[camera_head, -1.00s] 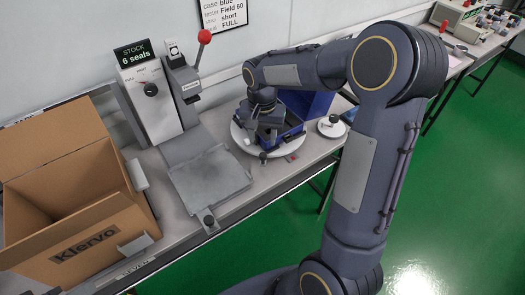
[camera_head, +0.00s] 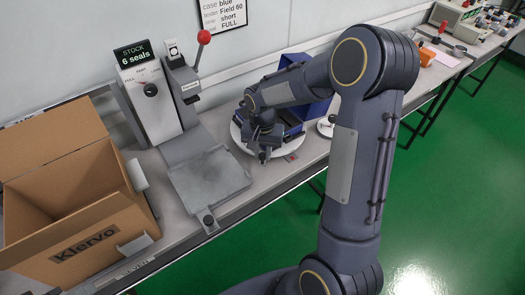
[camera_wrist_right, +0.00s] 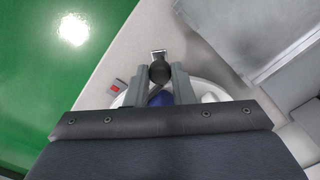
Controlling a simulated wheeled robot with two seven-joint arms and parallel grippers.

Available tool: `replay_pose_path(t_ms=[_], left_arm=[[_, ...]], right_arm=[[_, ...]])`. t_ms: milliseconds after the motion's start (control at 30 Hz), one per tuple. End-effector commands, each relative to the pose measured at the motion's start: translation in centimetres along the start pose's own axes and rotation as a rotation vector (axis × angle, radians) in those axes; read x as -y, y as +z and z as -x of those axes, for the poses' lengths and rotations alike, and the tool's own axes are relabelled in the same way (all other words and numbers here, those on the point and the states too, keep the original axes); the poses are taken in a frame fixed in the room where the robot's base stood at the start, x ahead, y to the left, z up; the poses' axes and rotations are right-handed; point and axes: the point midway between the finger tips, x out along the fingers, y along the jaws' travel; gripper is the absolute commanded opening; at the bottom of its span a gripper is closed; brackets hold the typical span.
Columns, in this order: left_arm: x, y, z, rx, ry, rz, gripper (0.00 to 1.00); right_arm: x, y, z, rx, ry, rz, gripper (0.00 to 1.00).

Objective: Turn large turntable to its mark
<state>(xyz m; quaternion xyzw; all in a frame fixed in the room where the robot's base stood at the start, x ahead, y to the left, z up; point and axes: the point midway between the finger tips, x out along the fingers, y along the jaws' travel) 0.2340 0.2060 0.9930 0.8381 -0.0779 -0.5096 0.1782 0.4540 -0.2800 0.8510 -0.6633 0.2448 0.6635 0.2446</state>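A small grey tag with a red mark (camera_head: 291,157) lies just right of the knob, beside the disc. My right gripper (camera_head: 262,151) is down at the knob, one finger on each side. Whether the fingers press on it cannot be told. My arm hides part of the disc and bin. My left gripper is out of view.
A grey press with a red-knobbed lever (camera_head: 186,84) and a flat grey plate (camera_head: 210,180) stand left of the turntable. An open cardboard box (camera_head: 75,205) is at far left.

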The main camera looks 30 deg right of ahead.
Motion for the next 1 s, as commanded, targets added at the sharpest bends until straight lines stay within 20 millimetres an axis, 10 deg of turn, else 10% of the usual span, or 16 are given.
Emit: replay_pose_path(t_ms=[1000], left_arm=[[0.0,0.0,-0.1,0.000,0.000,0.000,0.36]], right_arm=[[-3.3,-0.6,0.1,-0.002,-0.001,0.190,0.00]])
